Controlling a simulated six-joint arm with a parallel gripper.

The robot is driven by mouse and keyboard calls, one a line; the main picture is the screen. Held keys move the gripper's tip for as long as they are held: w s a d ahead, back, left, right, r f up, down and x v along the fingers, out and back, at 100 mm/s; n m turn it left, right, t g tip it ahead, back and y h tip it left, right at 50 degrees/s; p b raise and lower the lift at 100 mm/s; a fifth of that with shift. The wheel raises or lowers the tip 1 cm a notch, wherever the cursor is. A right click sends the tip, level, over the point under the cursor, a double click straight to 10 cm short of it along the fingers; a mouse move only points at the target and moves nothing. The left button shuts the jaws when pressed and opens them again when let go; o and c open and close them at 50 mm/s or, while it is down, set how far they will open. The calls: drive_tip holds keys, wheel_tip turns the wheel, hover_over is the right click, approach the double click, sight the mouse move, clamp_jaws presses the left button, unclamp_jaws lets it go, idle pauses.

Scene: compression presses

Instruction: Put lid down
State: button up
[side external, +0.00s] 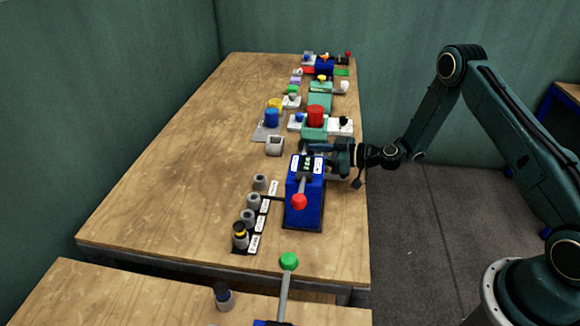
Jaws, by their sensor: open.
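A blue press (304,208) with a red-knobbed lever (299,201) stands near the right edge of the wooden table. My gripper (312,150) reaches in from the right, just behind the top of this press. Its fingers are small and dark here, but they look open and I see nothing held between them. I cannot make out a separate lid; a dark labelled plate (307,165) lies on top of the press, close to my gripper. Whether the fingers touch the press or the plate cannot be told.
A black rack (263,206) with several grey cups stands left of the press. A grey square cup (275,145) is behind it. A green machine with a red cylinder (315,115) and other devices line the table further back. The table's left side is clear.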

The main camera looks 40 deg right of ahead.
drive_tip(key=v, duration=1.2)
drive_tip(key=shift+s+d, duration=0.2)
drive_tip(key=shift+a, duration=0.1)
drive_tip(key=s+a+r+n+g+h, duration=0.1)
drive_tip(key=s+a+r+g, duration=0.35)
drive_tip(key=r, duration=0.25)
drive_tip(key=s+a+r+n+g+h, duration=0.1)
drive_tip(key=s+a+r+n+g, duration=0.1)
drive_tip(key=s+a+r+g, duration=0.25)
drive_tip(key=s+d+r+m+h, duration=0.1)
drive_tip(key=s+r+m+h, duration=0.2)
drive_tip(key=s, duration=0.7)
drive_tip(key=s+d+r+m+t+h, duration=0.1)
drive_tip(key=s+d+r+m+h, duration=0.1)
drive_tip(key=s+r+m, duration=0.4)
drive_tip(key=s+r+h, duration=0.1)
drive_tip(key=s+r, duration=0.2)
drive_tip(key=s, duration=0.1)
drive_tip(key=shift+r+m+t+h, duration=0.3)
drive_tip(key=shift+m+h, duration=0.1)
drive_tip(key=shift+o, duration=0.6)
drive_tip(key=shift+w, duration=0.15)
